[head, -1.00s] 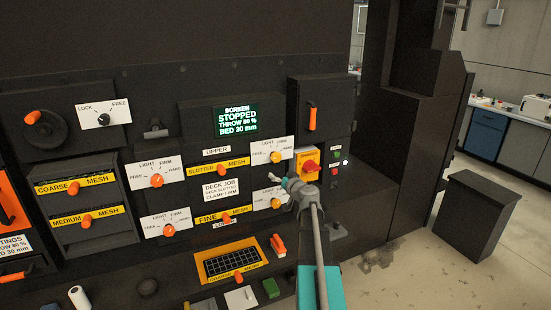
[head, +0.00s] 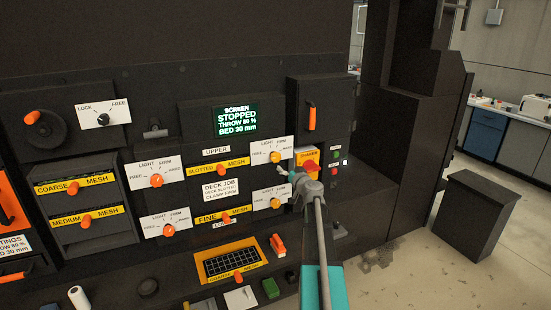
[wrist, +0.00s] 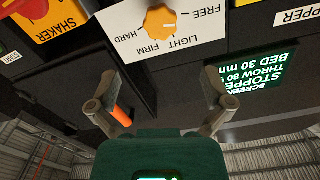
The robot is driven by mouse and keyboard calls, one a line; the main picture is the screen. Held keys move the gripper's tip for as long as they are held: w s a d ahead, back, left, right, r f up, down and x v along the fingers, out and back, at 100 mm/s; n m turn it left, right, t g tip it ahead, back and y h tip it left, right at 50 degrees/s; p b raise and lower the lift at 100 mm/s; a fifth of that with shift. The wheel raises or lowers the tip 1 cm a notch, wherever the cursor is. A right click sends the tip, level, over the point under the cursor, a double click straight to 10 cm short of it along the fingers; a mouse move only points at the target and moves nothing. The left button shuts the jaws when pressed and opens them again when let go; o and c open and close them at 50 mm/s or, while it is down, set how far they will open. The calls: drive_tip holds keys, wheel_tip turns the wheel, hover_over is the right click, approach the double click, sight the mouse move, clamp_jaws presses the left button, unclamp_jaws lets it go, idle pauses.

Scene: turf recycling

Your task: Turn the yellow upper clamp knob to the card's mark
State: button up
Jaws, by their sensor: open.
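The yellow upper clamp knob (head: 275,157) sits on a white dial plate (head: 258,150) at the upper right of the panel. In the wrist view, upside down, the knob (wrist: 160,22) is ringed by FREE, LIGHT, FIRM and HARD; its small white mark appears to point toward the FREE side. The card (head: 220,190) reads DECK JOB, DECK SLOTTED, CLAMP FIRM. My gripper (head: 289,173) is just below and right of the knob in the head view. In the wrist view my gripper (wrist: 160,85) is open and empty, its fingers apart and clear of the knob.
The lower yellow knob (head: 275,203) is below. The red switch on the yellow SHAKER plate (head: 308,164) is close to my gripper's right. Orange knobs (head: 156,181) are to the left. The screen (head: 237,120) reads STOPPED. An orange handle (head: 311,117) stands out above right.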

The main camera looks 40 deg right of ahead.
sight(277, 158)
drive_tip(key=x, duration=1.1)
drive_tip(key=shift+w, duration=0.35)
drive_tip(key=c, duration=1.1)
drive_tip(key=shift+c, duration=0.2)
